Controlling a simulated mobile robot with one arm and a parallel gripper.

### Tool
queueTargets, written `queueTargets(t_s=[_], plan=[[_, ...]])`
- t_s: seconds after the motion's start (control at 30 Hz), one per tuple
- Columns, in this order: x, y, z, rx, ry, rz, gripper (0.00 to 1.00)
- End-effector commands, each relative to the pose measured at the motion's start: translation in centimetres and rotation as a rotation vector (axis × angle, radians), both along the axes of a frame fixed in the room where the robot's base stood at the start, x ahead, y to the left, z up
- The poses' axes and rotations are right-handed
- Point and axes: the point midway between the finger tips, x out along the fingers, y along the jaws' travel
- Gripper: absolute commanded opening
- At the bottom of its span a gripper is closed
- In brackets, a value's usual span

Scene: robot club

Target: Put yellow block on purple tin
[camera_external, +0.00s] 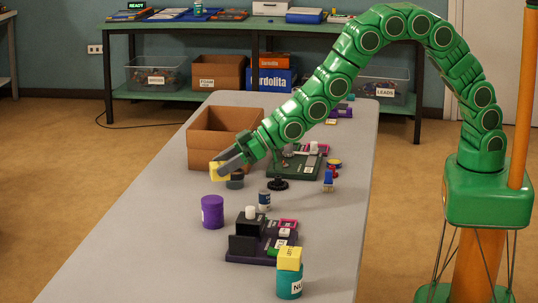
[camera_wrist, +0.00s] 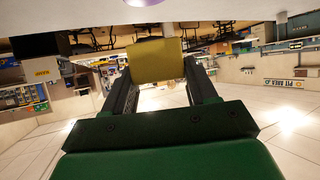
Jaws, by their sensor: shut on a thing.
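My gripper (camera_external: 228,163) is shut on a yellow block (camera_external: 217,172), held in the air above the table. The wrist view shows the yellow block (camera_wrist: 155,62) between the two fingers. The purple tin (camera_external: 212,213) stands upright on the grey table, below and slightly left of the held block in the outside view, apart from it. Its top looks bare. A second yellow block (camera_external: 289,257) sits on a teal tin (camera_external: 289,283) at the near end of the table.
A cardboard box (camera_external: 203,158) stands open behind my gripper. A dark tin (camera_external: 236,182) is close beside the held block. A small tin (camera_external: 264,199), a purple board with parts (camera_external: 243,257) and a green board (camera_external: 300,172) lie to the right. The table's left side is clear.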

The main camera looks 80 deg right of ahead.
Motion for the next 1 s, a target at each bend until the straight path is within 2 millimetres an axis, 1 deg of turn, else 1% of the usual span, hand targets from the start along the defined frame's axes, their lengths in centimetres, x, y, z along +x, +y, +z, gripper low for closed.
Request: queueTargets(t_s=[0.1, 0.2, 0.57, 0.8, 1.0], plan=[[0.8, 0.4, -1.2, -0.001, 0.002, 0.0, 0.26], [1.3, 0.6, -1.8, 0.0, 0.0, 0.0, 0.26], [2.2, 1.0, -2.8, 0.0, -0.001, 0.0, 0.26], [2.1, 1.0, -5.8, -0.003, 0.003, 0.0, 0.26], [2.2, 1.0, -5.9, 0.0, 0.001, 0.0, 0.26]])
